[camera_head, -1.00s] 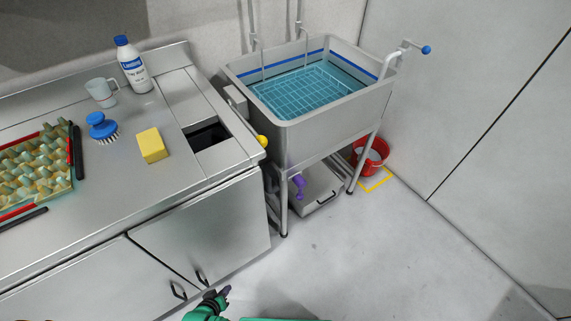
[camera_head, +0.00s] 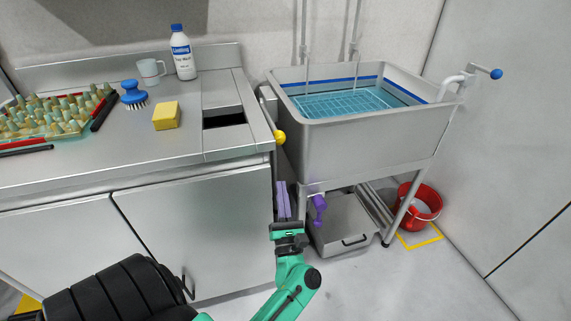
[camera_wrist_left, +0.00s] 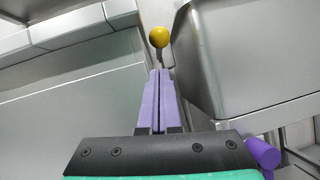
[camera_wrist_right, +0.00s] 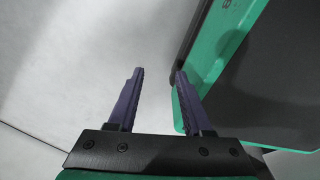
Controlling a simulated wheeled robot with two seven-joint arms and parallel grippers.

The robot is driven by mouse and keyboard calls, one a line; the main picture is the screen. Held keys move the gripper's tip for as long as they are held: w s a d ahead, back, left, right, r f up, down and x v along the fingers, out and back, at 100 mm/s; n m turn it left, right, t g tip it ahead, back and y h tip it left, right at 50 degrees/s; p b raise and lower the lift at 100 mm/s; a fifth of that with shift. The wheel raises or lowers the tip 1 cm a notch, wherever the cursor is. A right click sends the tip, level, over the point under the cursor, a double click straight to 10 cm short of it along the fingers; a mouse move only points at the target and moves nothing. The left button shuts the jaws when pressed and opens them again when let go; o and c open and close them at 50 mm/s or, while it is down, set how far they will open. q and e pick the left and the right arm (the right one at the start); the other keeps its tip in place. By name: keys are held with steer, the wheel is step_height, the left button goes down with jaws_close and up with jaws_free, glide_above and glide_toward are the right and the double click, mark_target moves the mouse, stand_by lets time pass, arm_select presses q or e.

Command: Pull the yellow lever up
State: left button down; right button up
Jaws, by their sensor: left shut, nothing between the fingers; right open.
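The yellow lever knob (camera_head: 280,137) sticks out between the right end of the steel counter and the sink. In the left wrist view the yellow knob (camera_wrist_left: 159,37) is round, on a short grey stem, straight beyond my fingertips and apart from them. My left gripper (camera_head: 282,185) is raised below the knob, in the gap between counter and sink. Its purple fingers, also in the left wrist view (camera_wrist_left: 161,73), are shut together with nothing between them. My right gripper (camera_wrist_right: 156,73) shows only in its own wrist view, open and empty above pale floor.
The sink (camera_head: 360,140) with a blue rack stands right of the counter (camera_head: 90,170). A purple handle (camera_head: 319,207) is just right of my left gripper, above a steel drawer box (camera_head: 345,225). A red bucket (camera_head: 420,208) stands on the floor. The floor in front is clear.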

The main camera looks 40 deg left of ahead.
arm_select(q)
steer(key=p+x, duration=0.2)
steer(key=x, duration=0.8)
arm_select(e)
steer(key=shift+d+r, duration=0.25)
steer(key=shift+r, duration=0.3)
steer(key=shift+d+r, duration=0.25)
steer(key=shift+r, duration=0.25)
arm_select(q)
step_height(320, 180, up, 3)
steer(key=g+h+p, duration=0.1)
steer(key=p, duration=0.5)
steer(key=shift+d+r, duration=0.15)
steer(key=shift+d, duration=0.05)
arm_select(e)
step_height(320, 180, up, 6)
steer(key=shift+r, duration=0.2)
